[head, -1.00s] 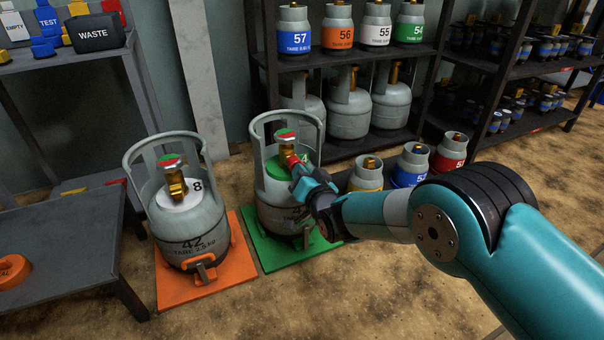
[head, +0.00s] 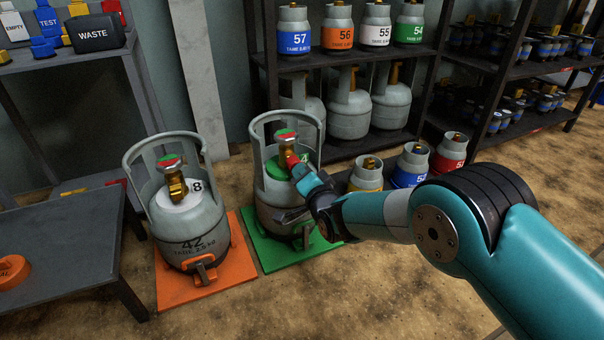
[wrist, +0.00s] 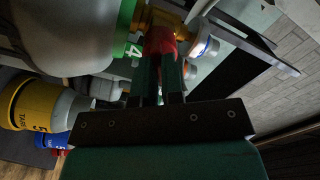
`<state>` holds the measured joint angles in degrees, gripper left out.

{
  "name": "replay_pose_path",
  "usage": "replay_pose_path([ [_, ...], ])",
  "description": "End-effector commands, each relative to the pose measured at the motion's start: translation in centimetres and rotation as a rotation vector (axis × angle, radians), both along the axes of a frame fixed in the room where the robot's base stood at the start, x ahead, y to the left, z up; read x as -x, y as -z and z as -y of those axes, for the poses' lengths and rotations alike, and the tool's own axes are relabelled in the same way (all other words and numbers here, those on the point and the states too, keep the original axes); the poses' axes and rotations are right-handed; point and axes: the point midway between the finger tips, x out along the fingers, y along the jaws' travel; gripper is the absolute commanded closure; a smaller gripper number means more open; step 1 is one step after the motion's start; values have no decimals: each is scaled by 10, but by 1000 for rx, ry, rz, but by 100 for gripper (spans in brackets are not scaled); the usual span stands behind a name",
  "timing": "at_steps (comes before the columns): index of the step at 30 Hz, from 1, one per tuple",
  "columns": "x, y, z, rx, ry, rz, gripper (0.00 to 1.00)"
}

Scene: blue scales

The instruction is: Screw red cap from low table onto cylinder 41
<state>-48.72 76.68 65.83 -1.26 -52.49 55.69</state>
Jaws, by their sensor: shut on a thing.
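The grey cylinder (head: 268,215) on the green mat (head: 270,252) stands upright with an open collar and a brass valve (head: 287,147) on top. Its number is mostly hidden by my arm; a 4 shows on its green ring (wrist: 133,52) in the wrist view. The red cap (wrist: 160,42) sits at the valve's side outlet, in line with the brass. My gripper (wrist: 160,72) is shut on the cap; in the head view my gripper (head: 298,167) reaches in from the right through the collar's opening. How far the cap is on the thread cannot be told.
A low grey table (head: 75,235) with an orange ring (head: 12,271) is at the far left. Small cylinders, including a yellow-banded one (head: 366,175), stand close behind my arm.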

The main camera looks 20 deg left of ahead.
Motion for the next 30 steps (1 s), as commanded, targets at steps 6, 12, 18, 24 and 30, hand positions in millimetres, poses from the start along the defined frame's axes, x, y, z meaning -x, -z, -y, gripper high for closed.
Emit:
replay_pose_path([
  [6,0,1,0,-110,0,-131,100],
  [12,0,1,0,-130,0,-155,100],
  [18,0,1,0,-128,0,-152,59],
  [24,0,1,0,-127,0,-151,59],
  [30,7,-3,9,-125,0,-152,59],
])
